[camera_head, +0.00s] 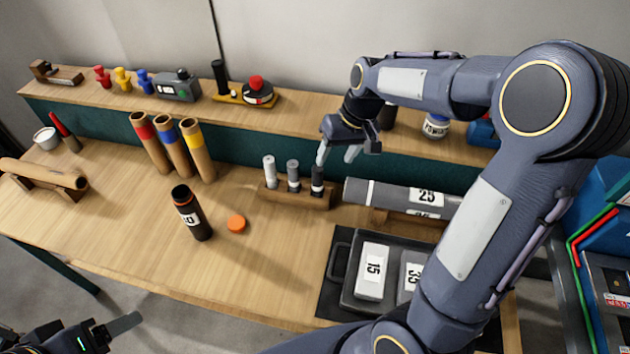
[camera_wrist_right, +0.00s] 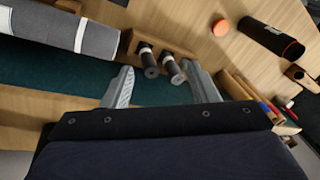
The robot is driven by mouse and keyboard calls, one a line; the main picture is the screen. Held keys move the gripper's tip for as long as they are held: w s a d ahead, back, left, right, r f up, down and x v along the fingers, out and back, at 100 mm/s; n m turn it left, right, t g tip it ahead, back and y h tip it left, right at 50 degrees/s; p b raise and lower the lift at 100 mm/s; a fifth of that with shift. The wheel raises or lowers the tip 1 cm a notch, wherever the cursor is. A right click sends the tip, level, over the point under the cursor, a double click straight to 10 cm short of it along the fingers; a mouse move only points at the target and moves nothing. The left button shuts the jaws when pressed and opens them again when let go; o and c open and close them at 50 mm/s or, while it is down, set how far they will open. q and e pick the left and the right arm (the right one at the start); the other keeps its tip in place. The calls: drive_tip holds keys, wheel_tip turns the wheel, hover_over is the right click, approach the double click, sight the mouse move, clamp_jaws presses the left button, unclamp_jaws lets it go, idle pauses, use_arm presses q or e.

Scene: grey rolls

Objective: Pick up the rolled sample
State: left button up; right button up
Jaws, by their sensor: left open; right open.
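Small upright rolls stand in a wooden holder (camera_head: 293,199): a light grey one (camera_head: 269,172), a mid-grey one (camera_head: 293,176) and a dark one (camera_head: 317,181). A large grey roll (camera_head: 385,195) with a label reading 25 lies to their right on a wooden support. My right gripper (camera_head: 337,155) is open and empty, just above and beside the dark small roll. In the right wrist view, two small rolls (camera_wrist_right: 149,62) show ahead between the open fingers (camera_wrist_right: 162,86), and the large roll (camera_wrist_right: 70,32) lies left. My left gripper (camera_head: 112,327) is open at the bottom left, away from the rolls.
A black tube (camera_head: 192,215) and orange cap (camera_head: 236,223) stand on the bench front. Three coloured-rim tubes (camera_head: 173,147) lean at the back. A dark tray (camera_head: 340,290) holds blocks marked 15 and 35. A raised shelf (camera_head: 205,108) runs behind. Bench front left is clear.

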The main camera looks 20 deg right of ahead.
sight(318, 175)
drive_tip(key=w+f+g+h, duration=0.1)
drive_tip(key=w+f, duration=0.3)
drive_tip(key=w+f+n+g+h+p, duration=0.1)
drive_tip(key=w+f, duration=0.3)
drive_tip(key=w, duration=0.1)
drive_tip(key=shift+w+d+f, duration=0.1)
drive_tip(key=shift+d+f, duration=0.1)
drive_tip(key=shift+f, duration=0.1)
drive_tip(key=f, duration=0.1)
drive_tip(key=f+b, duration=0.1)
drive_tip(key=f, duration=0.2)
drive_tip(key=shift+w+h+b, duration=0.3)
drive_tip(key=shift+b, duration=0.05)
drive_tip(key=f+b, duration=0.1)
drive_tip(key=f, duration=0.1)
drive_tip(key=f+b, duration=0.1)
drive_tip(key=f, duration=0.1)
drive_tip(key=shift+s+a+f+b, duration=0.1)
drive_tip(key=shift+a+b, duration=0.2)
drive_tip(key=shift+b, duration=0.05)
drive_tip(key=shift+f, duration=0.45)
drive_tip(key=shift+r, duration=0.1)
drive_tip(key=c, duration=1)
drive_tip(key=shift+r, duration=0.1)
drive_tip(key=shift+c, duration=0.2)
